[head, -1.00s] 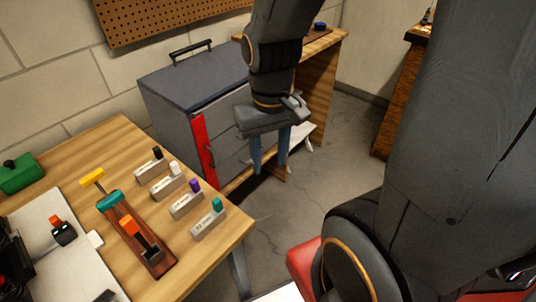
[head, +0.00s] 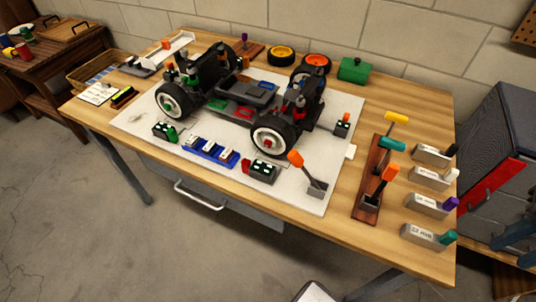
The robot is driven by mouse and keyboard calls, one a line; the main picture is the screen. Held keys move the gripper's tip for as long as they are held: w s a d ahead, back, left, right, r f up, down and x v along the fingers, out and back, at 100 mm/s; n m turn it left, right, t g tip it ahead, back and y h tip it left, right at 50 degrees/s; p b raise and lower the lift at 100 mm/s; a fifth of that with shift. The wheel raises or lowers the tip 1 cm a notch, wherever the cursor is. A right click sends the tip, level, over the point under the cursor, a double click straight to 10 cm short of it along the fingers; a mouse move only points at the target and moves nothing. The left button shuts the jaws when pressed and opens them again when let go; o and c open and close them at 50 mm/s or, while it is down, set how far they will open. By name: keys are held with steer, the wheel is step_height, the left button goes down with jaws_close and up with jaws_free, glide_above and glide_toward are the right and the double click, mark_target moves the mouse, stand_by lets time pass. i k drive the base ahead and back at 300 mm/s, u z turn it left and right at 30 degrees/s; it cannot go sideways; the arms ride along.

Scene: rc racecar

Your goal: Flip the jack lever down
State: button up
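An orange-handled lever (head: 298,163) on a grey base stands at the front right corner of the white board (head: 220,196), beside the car's near wheel. It looks like the jack lever. Its handle points up and leans left. The RC car chassis (head: 250,95) stands on the board with its wheels on. At the right edge, blue-grey parts low in front of the cabinet look like a piece of my gripper (head: 516,237). They are cut off, so its opening is unclear, and they are well away from the lever.
A wooden rack (head: 370,190) with yellow, teal and orange handled tools lies right of the lever. Several labelled grey blocks with coloured handles (head: 425,205) line the table's right side. A green box (head: 354,70) sits at the back.

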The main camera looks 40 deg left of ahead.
mark_target(294, 156)
steer(key=u, duration=0.1)
steer(key=k, duration=0.45)
steer(key=u, duration=2.25)
steer(key=k, duration=0.4)
steer(key=z, duration=1.15)
